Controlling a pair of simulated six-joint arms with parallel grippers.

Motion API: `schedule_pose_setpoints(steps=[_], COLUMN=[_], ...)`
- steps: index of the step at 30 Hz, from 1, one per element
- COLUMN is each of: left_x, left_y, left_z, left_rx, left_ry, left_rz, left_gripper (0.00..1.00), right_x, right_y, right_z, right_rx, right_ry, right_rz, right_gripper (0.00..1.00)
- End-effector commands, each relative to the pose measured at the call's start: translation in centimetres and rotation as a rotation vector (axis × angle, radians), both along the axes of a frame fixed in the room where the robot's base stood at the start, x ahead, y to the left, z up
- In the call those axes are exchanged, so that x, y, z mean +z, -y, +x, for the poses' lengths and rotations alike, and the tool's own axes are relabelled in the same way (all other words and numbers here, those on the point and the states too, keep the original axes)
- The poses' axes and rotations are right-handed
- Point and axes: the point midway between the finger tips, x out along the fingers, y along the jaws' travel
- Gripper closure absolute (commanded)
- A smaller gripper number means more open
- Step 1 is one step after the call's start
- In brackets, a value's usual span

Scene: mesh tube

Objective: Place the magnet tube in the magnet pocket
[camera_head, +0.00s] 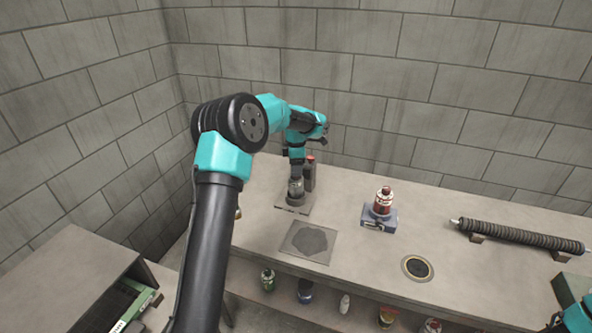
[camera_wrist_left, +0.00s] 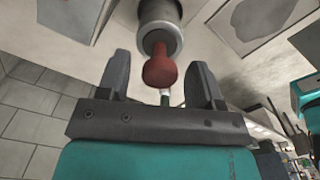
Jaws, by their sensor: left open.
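My left gripper (camera_head: 296,178) points down over a grey cylinder (camera_head: 295,191) that stands on a small square base (camera_head: 293,203) at the back left of the bench. In the left wrist view the open fingers (camera_wrist_left: 165,80) stand apart on either side of a red knob (camera_wrist_left: 160,70), which sits on the end of the grey metal cylinder (camera_wrist_left: 160,25). I see no contact between fingers and knob. I cannot tell for certain which item is the magnet tube or which is the magnet pocket. Part of my right arm shows at the lower right corner; its jaws are unclear.
A dark red-topped block (camera_head: 309,174) stands close behind the cylinder. A red bottle (camera_head: 383,199) sits on a blue-grey block (camera_head: 379,219). A square plate (camera_head: 309,242), a round ring (camera_head: 417,268) and a long ribbed tube (camera_head: 520,236) lie on the bench. Several containers stand below.

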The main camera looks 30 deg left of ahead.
Motion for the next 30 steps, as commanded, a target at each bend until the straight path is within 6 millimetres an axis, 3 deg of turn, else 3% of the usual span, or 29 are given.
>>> schedule_pose_setpoints(steps=[15, 21, 30], left_x=[9.1, 10.4, 10.4], left_y=[0.0, 0.0, 0.0], left_z=[0.1, 0.0, 0.0], left_rx=[0.0, 0.0, 0.0], left_ry=[0.004, 0.001, 0.0], left_rz=[0.0, 0.0, 0.0], left_gripper=[0.4, 0.4, 0.4], right_x=[0.0, 0.0, 0.0], right_y=[0.0, 0.0, 0.0], right_z=[0.0, 0.0, 0.0], right_rx=[0.0, 0.0, 0.0], right_ry=[0.0, 0.0, 0.0], right_rz=[0.0, 0.0, 0.0], right_gripper=[0.39, 0.39, 0.39])
